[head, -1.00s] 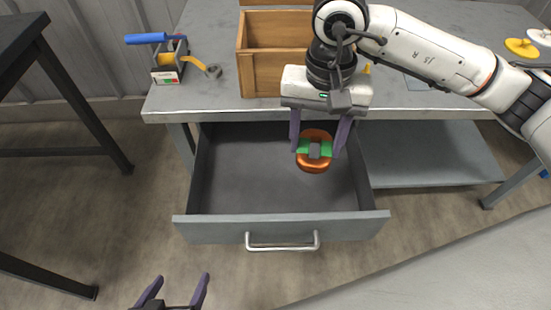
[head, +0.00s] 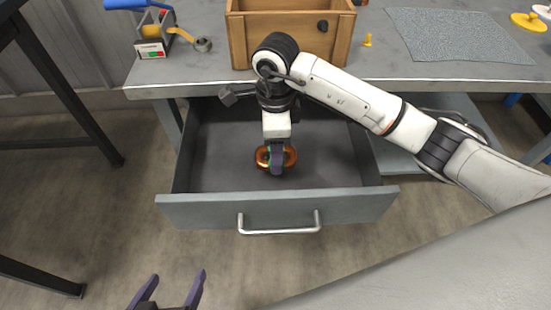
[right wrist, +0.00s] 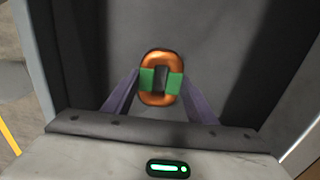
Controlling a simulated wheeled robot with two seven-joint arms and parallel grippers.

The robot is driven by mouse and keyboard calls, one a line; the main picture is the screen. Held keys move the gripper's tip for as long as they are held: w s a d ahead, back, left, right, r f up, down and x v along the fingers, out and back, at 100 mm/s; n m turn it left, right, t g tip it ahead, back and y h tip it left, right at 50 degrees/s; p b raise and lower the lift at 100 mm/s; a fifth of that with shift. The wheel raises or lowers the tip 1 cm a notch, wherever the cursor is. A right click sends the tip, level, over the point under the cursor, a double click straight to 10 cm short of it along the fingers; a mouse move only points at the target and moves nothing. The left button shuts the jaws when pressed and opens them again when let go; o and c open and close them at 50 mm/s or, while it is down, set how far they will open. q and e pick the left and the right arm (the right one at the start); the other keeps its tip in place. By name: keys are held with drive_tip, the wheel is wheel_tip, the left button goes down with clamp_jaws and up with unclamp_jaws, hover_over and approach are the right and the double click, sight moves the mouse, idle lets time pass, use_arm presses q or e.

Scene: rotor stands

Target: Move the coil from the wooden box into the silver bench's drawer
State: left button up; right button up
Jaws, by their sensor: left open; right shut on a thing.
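The copper-coloured coil with green bands (head: 263,156) is inside the open drawer (head: 215,180) of the silver bench, and it also shows in the right wrist view (right wrist: 158,96). My right gripper (head: 277,165) is shut on the coil, one finger on each side at the green bands (right wrist: 161,84). I cannot tell whether the coil touches the drawer floor. The wooden box (head: 240,45) stands on the bench top (head: 390,62) behind the drawer; the part of its inside that shows looks empty. My left gripper (head: 170,292) is open and empty, low in front of the drawer.
A tape dispenser (head: 152,40) stands on the bench left of the box. A grey mat (head: 460,35), a small yellow piece (head: 367,40) and yellow and white discs (head: 528,21) lie to the right. A dark table frame (head: 65,90) stands at far left. The drawer's handle (head: 279,226) faces front.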

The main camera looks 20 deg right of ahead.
drive_tip(key=shift+f+b, duration=0.35)
drive_tip(key=shift+f, duration=1.65)
drive_tip(key=shift+f, duration=0.1)
drive_tip(key=shift+f, duration=0.15)
drive_tip(key=o, duration=1.3)
drive_tip(key=shift+o, duration=0.2)
wheel_tip(320, 180, up, 12)
drive_tip(key=p, duration=0.2)
drive_tip(key=shift+r, duration=0.25)
